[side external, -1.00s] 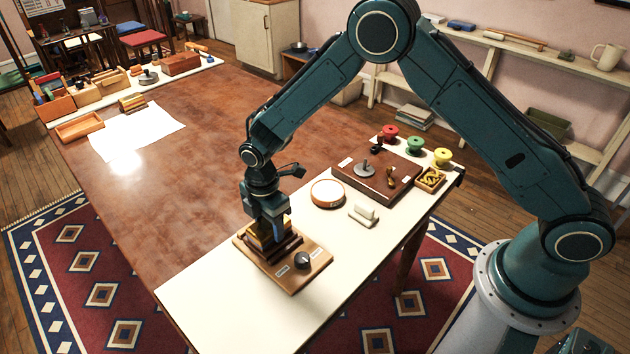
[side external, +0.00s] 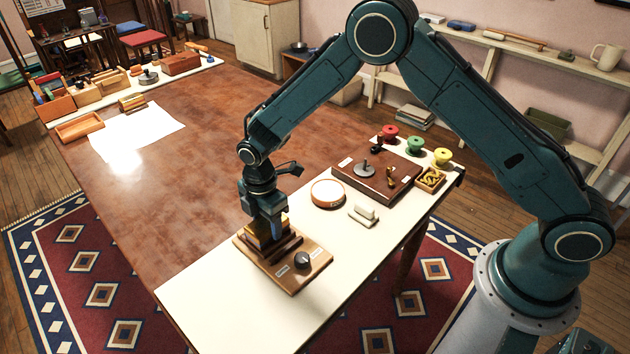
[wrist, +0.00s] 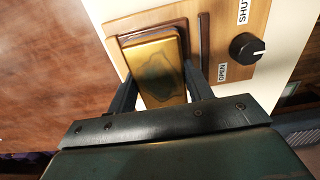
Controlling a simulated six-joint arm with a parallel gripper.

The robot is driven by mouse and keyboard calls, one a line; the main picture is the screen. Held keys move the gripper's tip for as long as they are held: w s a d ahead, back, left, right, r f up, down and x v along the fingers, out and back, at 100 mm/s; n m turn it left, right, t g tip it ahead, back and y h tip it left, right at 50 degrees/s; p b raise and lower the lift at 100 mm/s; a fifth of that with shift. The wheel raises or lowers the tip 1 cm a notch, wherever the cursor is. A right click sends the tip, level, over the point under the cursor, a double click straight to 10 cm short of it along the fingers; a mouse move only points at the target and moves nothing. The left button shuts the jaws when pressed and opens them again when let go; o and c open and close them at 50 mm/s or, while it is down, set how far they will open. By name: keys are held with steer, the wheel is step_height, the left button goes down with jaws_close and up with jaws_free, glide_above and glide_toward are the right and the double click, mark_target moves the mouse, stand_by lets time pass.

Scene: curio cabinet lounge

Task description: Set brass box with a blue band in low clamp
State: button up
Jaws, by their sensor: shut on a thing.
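The brass box (wrist: 158,68) is a gold block with a dark patch or reflection on its top, seen in the wrist view. My gripper (wrist: 158,92) is shut on it, with one dark finger at each side. The box also shows in the side view (side external: 259,238), mostly behind my gripper (side external: 266,230). The low clamp (side external: 300,275) is a wooden board with dark brown jaws and a black knob (wrist: 246,48) beside OPEN and SHUT labels. The box is at the jaws, within the dark frame in the wrist view. Its underside and blue band are hidden or unclear.
A round wooden-rimmed dish (side external: 328,194) and a small pale block (side external: 363,214) stand right of the clamp. Beyond are a dark board with fittings (side external: 377,178) and coloured spools (side external: 414,145). The white strip's near end (side external: 225,300) is clear.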

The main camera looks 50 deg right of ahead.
mark_target(266, 222)
steer(key=o, duration=1.4)
steer(key=shift+r, duration=0.1)
step_height(266, 222, up, 14)
steer(key=shift+f, duration=0.15)
